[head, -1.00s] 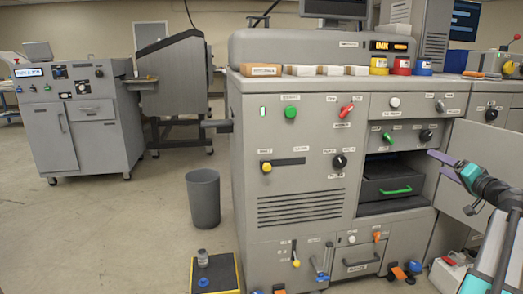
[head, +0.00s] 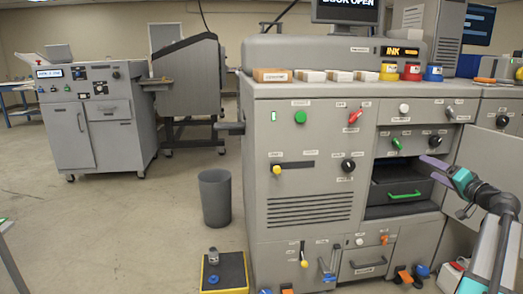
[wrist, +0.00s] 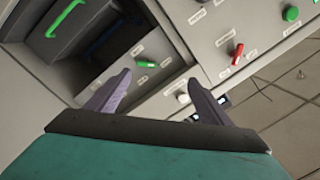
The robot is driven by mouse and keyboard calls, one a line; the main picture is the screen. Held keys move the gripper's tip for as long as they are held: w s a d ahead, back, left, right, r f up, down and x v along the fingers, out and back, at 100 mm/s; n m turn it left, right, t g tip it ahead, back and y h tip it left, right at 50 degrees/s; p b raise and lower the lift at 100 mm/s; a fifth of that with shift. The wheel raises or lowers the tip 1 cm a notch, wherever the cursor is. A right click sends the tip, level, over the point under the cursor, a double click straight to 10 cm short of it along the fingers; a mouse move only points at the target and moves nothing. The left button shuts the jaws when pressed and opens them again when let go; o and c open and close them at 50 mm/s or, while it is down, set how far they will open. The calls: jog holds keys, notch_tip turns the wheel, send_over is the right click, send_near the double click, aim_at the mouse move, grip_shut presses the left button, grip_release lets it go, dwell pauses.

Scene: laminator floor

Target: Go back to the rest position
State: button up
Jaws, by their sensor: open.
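My gripper (head: 436,171) is at the right in the head view, in front of the open bay of the large grey machine (head: 305,170). In the wrist view my gripper (wrist: 158,100) shows its two purple fingers spread apart with nothing between them. A dark drawer with a green handle (head: 404,195) sits inside the bay, and the green handle (wrist: 66,18) also shows in the wrist view. The fingers are apart from the drawer and the knobs. The bay's door (head: 492,160) stands open at the right, behind my arm.
A grey bin (head: 215,198) and a black mat with yellow edging (head: 225,272) are on the floor left of the machine. Orange and blue pedals (head: 412,277) stick out low at its front. Another grey machine (head: 95,120) stands at the back left.

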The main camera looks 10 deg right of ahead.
jog(key=w+a+f+n+g+y+p, duration=0.15)
jog(key=w+a+f+p, duration=0.4)
jog(key=a, duration=0.55)
jog(key=w+a+f+g+y+p, duration=0.1)
jog(key=w+a+f+y+p, duration=0.2)
jog(key=w+a+f, duration=0.6)
jog(key=s+a+f+n+g+y+p, duration=0.1)
jog(key=s+a+f+g+p, duration=0.3)
jog(key=a, duration=0.6)
jog(key=w+a+f+n+g+y+p, duration=0.1)
jog(key=a+f+p, duration=0.1)
jog(key=a+f, duration=0.6)
jog(key=s+a+f+n+g+y+p, duration=0.1)
jog(key=s+a+f+g+p, duration=0.15)
jog(key=a, duration=0.95)
jog(key=s+a+f+n+g+h+p, duration=0.15)
jog(key=s+a+f+g+p, duration=0.35)
jog(key=s+a, duration=0.5)
jog(key=s+a+f+n+g+p, duration=0.2)
jog(key=s+a+f+g+p, duration=0.15)
jog(key=s+a+f, duration=0.7)
jog(key=s+d+n+g+h+p, duration=0.1)
jog(key=s+d+g+h+p, duration=0.25)
jog(key=s, duration=1.45)
jog(key=s+d+g+h, duration=0.1)
jog(key=s+d+h, duration=0.2)
jog(key=s+d, duration=0.3)
jog(key=shift+s+d+r+b, duration=0.25)
jog(key=shift+d+r+b, duration=0.05)
jog(key=shift+d, duration=0.7)
